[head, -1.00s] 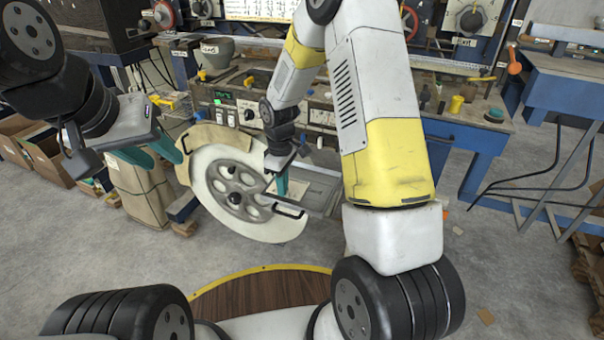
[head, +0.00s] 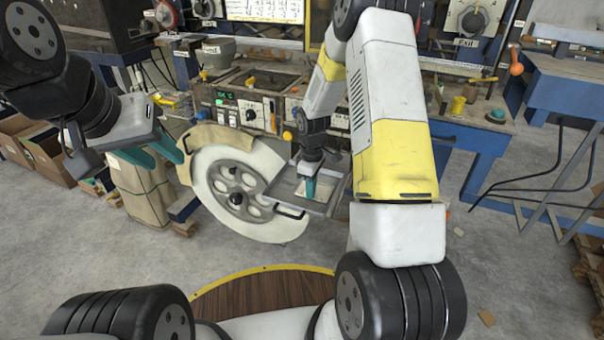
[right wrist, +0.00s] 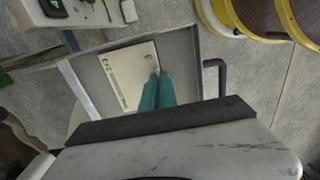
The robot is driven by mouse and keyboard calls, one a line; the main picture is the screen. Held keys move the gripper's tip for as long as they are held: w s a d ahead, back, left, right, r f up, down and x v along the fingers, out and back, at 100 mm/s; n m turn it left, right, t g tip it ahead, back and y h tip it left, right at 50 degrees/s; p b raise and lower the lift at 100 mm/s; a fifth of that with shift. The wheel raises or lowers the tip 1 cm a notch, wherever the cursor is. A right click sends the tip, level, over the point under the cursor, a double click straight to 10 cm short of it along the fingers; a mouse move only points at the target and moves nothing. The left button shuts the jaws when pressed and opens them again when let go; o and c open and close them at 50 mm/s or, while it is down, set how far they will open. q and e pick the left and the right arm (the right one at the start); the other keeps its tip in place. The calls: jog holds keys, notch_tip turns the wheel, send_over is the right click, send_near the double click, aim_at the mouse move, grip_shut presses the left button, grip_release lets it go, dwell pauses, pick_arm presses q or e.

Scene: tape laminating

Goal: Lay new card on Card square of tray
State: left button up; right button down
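The grey tray (head: 283,187) has a black handle at its front and sits in front of the bench, beside the large round wheel. My right gripper (head: 310,196) points down over the tray, its teal fingers close together on a pale card (head: 322,191). In the right wrist view the cream card (right wrist: 122,76) has dark print along its left edge. The fingertips (right wrist: 157,76) are at its right part, over the tray floor (right wrist: 180,55). Any gap between card and floor is unclear, and the Card square is not distinguishable. My left gripper (head: 150,158) is open and empty left of the wheel.
The large pale wheel (head: 212,180) with a grey hub stands just left of the tray. The bench with a control panel (head: 240,108) is behind. Cardboard boxes (head: 42,150) lie on the floor at far left. Open floor is in front of the tray on the right.

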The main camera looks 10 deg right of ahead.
jog(key=shift+f, duration=0.15)
jog(key=c, duration=1.6)
grip_release()
jog(key=shift+c, duration=0.2)
jog(key=s+r+m+t, duration=0.15)
jog(key=s+r, duration=0.25)
jog(key=r, duration=0.9)
jog(key=s+r+m+t, duration=0.1)
jog(key=s+r+m, duration=0.3)
jog(key=r, duration=1)
jog(key=s+a+r+m+t+y, duration=0.1)
jog(key=s+r+m+t, duration=0.1)
jog(key=s, duration=0.6)
jog(key=s+a+r+m+t+y, duration=0.1)
jog(key=s+r+m, duration=0.2)
jog(key=s, duration=0.5)
jog(key=shift+s+r+t, duration=0.15)
jog(key=shift+r+t, duration=0.2)
jog(key=shift+r, duration=0.55)
jog(key=shift+a, duration=0.1)
